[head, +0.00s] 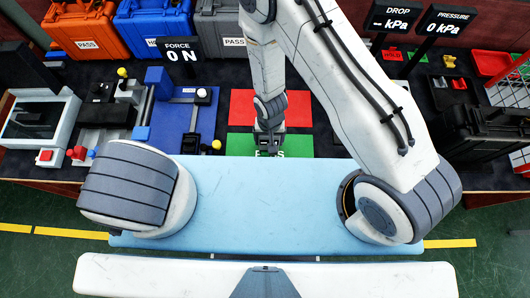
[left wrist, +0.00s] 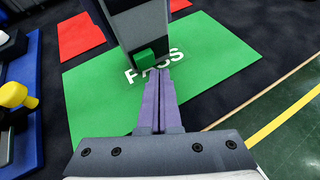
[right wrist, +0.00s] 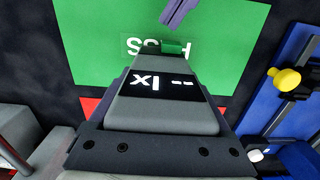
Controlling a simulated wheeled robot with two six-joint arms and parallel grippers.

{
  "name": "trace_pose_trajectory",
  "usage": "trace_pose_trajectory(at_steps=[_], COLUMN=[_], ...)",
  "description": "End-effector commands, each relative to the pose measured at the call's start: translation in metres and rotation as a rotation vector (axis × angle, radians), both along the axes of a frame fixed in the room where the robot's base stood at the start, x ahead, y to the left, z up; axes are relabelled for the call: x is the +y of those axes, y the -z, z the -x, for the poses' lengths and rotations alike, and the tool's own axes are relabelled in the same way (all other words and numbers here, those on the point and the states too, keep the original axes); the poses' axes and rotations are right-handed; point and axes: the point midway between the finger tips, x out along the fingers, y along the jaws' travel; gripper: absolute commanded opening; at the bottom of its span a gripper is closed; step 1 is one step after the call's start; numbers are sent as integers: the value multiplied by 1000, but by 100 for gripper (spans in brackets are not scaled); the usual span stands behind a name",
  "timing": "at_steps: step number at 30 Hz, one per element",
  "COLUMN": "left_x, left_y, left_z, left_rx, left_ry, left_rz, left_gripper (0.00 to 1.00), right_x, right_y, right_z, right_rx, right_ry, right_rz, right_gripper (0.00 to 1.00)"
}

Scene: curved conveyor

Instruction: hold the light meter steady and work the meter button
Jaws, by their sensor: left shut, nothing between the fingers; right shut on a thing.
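The light meter (right wrist: 158,105) is a grey box with a dark display reading "lx --". My right gripper (right wrist: 165,75) is shut on it, over the green PASS mat. A small green button (right wrist: 171,47) stands at the meter's far end. The button also shows in the left wrist view (left wrist: 145,60), low on the grey meter body (left wrist: 143,28). My left gripper (left wrist: 158,75) is shut and empty, its purple fingertips close beside the button. They also show in the right wrist view (right wrist: 172,22). I cannot tell whether they touch it. In the head view I cannot make out the left gripper.
The green PASS mat (head: 240,144) lies at the table's front edge, with a red mat (head: 243,106) behind it. A blue fixture (head: 180,117) stands to the left, with a yellow knob (left wrist: 13,93). A dark case (head: 485,130) stands at the right.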

Motion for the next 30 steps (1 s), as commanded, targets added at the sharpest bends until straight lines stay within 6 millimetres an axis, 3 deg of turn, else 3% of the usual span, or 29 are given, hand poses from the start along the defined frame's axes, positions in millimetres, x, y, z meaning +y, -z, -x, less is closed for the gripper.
trace_pose_trajectory(at_steps=[30], left_x=[0], left_y=[0], left_z=[-8], left_rx=[0], left_ry=[0], left_rz=[-1], left_gripper=[0], right_x=[0], right_y=[0], right_z=[0], right_rx=[0], right_ry=[0], right_rz=[0], right_gripper=[0])
